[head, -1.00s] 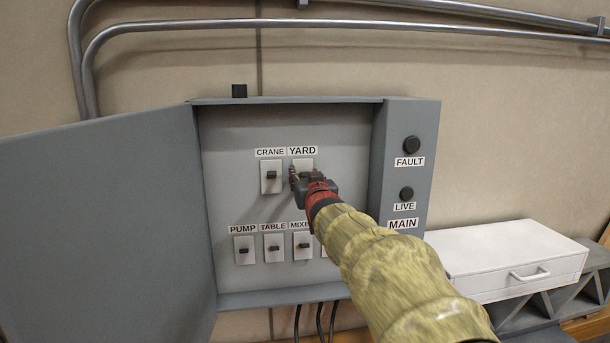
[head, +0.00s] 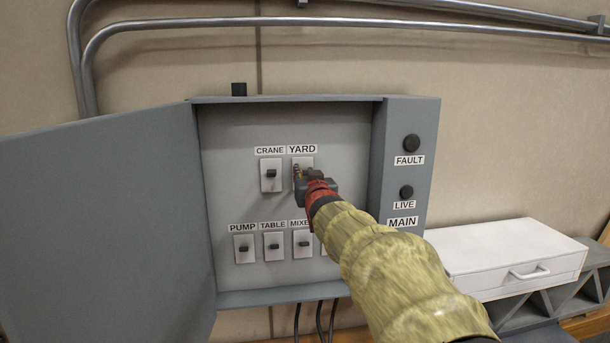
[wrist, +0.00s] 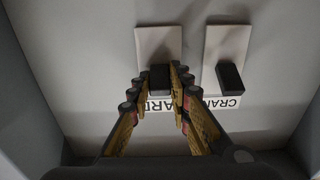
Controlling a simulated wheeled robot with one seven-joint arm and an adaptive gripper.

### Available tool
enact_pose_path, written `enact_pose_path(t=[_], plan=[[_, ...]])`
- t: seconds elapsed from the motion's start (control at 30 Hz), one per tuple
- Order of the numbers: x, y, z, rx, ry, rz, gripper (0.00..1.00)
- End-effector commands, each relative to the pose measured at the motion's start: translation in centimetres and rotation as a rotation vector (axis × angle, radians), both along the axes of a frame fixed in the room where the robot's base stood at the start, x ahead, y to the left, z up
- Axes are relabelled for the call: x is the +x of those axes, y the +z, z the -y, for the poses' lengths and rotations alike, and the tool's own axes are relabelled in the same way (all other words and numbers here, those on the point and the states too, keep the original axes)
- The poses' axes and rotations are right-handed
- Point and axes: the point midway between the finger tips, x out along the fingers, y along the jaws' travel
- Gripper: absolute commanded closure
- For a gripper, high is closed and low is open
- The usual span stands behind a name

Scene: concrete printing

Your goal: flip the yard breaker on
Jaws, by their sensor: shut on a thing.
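The yard breaker is a white plate (head: 303,161) with a dark toggle, under the YARD label in the upper row of the open grey panel. In the head view my gripper (head: 306,173) is at this plate and hides its toggle. In the wrist view, turned upside down, the dark toggle (wrist: 159,78) sits between the fingertips of my gripper (wrist: 160,80). The fingers are shut on it, one on each side, and partly cover the YARD label. The toggle's exact up or down position is hard to tell.
The crane breaker (head: 271,175) is close beside it on the left; it also shows in the wrist view (wrist: 229,76). A lower row holds pump (head: 244,249), table and mixer breakers. The panel door (head: 100,235) stands open at left. A white drawer unit (head: 510,260) is at right.

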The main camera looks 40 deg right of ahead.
Motion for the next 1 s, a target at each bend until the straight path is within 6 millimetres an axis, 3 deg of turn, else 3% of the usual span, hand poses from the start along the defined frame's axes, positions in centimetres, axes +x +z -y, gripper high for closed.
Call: enact_pose_path(t=[0.5, 1.0], plan=[[0.2, 1.1, 0.1, 0.058, 0.001, -0.095, 1.00], [0.3, 0.7, 0.1, 0.085, 0.001, -0.141, 1.00]])
